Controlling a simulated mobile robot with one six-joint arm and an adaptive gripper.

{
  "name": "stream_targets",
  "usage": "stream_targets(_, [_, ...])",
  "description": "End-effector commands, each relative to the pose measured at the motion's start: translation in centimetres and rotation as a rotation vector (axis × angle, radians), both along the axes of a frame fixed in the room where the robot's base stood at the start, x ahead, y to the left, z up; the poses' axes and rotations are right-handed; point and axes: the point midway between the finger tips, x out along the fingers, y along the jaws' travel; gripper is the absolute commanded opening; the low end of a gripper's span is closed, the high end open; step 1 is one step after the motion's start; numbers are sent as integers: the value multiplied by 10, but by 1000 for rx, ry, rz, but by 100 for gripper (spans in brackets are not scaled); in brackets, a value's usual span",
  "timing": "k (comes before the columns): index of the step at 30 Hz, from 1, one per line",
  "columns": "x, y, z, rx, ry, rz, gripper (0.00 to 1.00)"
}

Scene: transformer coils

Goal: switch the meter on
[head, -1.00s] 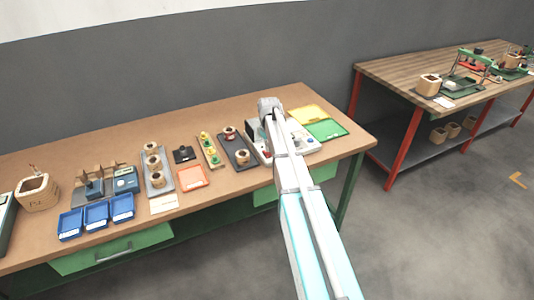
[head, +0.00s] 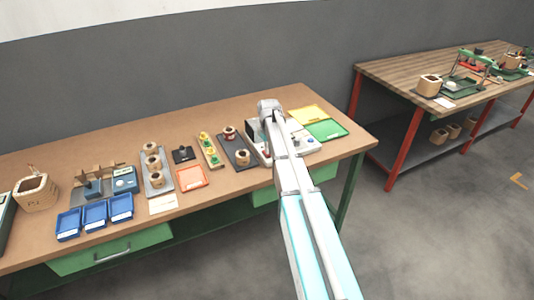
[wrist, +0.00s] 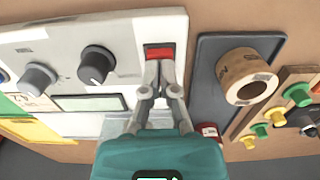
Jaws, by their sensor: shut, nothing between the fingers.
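My gripper (wrist: 161,66) is shut and empty. Its fingertips are at the lower edge of the red switch in the wrist view; I cannot tell whether they touch it. In the head view the meter (head: 303,139) stands near the right end of the bench, and my arm covers part of it. The gripper itself is hidden behind my arm there.
Blue bins (head: 95,217) stand at the front left.

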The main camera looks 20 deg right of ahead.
Motion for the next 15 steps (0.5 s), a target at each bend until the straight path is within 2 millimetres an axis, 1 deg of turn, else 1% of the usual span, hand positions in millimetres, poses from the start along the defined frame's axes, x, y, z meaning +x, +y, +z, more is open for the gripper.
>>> stream_targets(15, [0,0,-6,0,0,0,0])
